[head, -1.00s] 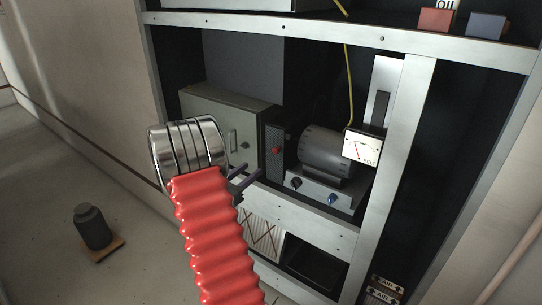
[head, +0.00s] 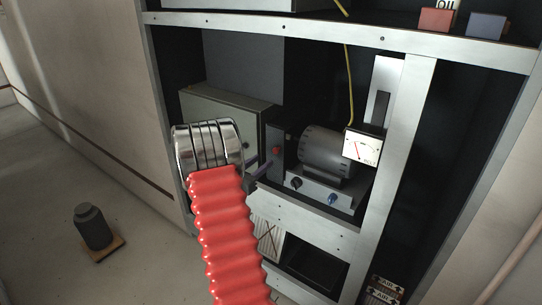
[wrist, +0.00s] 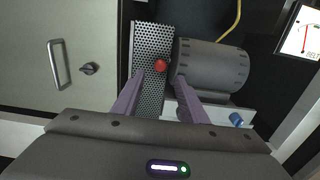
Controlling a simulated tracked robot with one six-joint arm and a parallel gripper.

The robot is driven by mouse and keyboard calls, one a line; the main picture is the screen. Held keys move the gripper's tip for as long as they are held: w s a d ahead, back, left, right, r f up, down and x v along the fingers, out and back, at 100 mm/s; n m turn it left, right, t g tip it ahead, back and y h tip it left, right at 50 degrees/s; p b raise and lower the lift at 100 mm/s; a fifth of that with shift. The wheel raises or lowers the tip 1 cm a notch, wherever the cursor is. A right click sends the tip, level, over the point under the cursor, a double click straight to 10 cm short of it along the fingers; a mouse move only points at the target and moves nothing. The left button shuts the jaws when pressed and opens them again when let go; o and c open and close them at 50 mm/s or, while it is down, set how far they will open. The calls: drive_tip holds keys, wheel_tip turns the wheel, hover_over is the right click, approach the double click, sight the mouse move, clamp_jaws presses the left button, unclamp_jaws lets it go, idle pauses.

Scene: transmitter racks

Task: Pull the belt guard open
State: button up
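The belt guard (wrist: 149,40) is a narrow perforated grey panel with a round red knob (wrist: 160,66) on its face. In the head view the guard (head: 272,137) stands upright between a grey box and the motor, and its red knob (head: 276,150) shows. My gripper (wrist: 160,78) is open, with one purple finger on each side of the knob's line in the wrist view. The knob appears just beyond the fingertips; I cannot tell whether they touch it. In the head view my gripper (head: 264,170) is partly hidden behind my red arm and silver wrist.
A grey motor (wrist: 210,65) sits right of the guard, on a base with a blue knob (wrist: 236,119). A grey box door with a handle (wrist: 58,64) is on the left. A meter (head: 362,147) and a yellow cable (head: 350,90) are at the right.

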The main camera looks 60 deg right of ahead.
sight(274, 152)
drive_tip(key=d, duration=0.4)
drive_tip(key=s+d, duration=0.1)
drive_tip(key=d, duration=0.2)
drive_tip(key=shift+s+d, duration=0.1)
drive_tip(key=shift+c, duration=0.5)
clamp_jaws()
